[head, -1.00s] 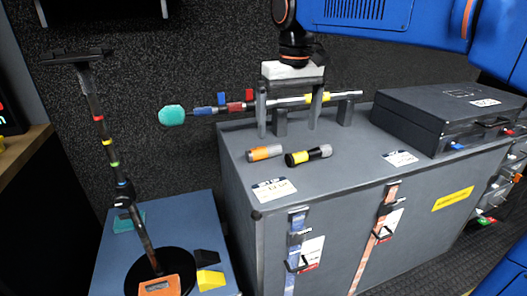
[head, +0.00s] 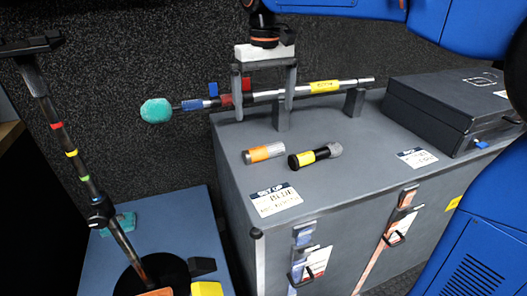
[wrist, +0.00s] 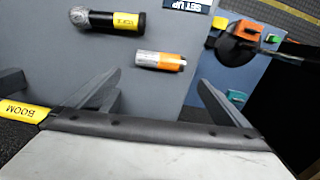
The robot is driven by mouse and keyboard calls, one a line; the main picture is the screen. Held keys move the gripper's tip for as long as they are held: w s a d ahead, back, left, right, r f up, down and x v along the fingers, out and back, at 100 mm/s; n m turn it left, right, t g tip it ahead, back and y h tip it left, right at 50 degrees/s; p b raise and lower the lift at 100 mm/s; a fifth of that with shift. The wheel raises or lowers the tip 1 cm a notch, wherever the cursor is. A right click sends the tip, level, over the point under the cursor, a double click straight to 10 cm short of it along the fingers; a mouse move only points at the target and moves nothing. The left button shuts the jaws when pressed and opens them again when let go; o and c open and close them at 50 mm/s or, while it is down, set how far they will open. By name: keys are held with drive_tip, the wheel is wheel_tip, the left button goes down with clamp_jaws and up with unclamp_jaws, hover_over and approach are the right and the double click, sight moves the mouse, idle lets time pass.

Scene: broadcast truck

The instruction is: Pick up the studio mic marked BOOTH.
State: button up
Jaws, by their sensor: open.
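A studio mic (head: 315,155) with a black body, yellow label and grey head lies on its side on the grey case top. In the wrist view the mic (wrist: 108,20) is at the upper left; its label is too small to read surely. My gripper (head: 263,113) is open and empty, fingers down, above the case and behind the mic in the head view. In the wrist view the mic lies beyond my fingertips (wrist: 160,79), apart from them.
A silver and orange cylinder (head: 264,153) lies beside the mic. A boom pole (head: 352,82) with a teal tip rests on stands close to my fingers. A dark case (head: 440,108) sits at right. A mic stand (head: 75,160) rises from the blue surface at left.

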sight(264, 147)
wheel_tip(264, 147, down, 14)
drive_tip(key=shift+a+r, duration=0.1)
drive_tip(key=shift+a, duration=0.05)
drive_tip(key=c, duration=1)
